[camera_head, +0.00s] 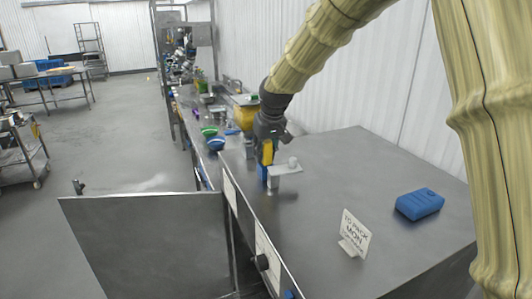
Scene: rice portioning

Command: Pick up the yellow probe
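My gripper (268,154) points down over the near-left part of the steel table, at the small grey stand (287,171) with a white knob on top. A narrow yellow piece (266,151) shows at the fingers, with a blue part (262,172) just below it. The yellow piece may be the yellow probe, but it is too small to be sure. I cannot tell whether the fingers are closed on it. The far side of the fingers is hidden.
A blue block (420,204) lies at the right of the steel table (330,165). A white sign (355,235) stands near its front edge. Green (209,132) and blue (216,144) bowls sit beyond my gripper, beside a larger yellow object (244,117). The table's middle is clear.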

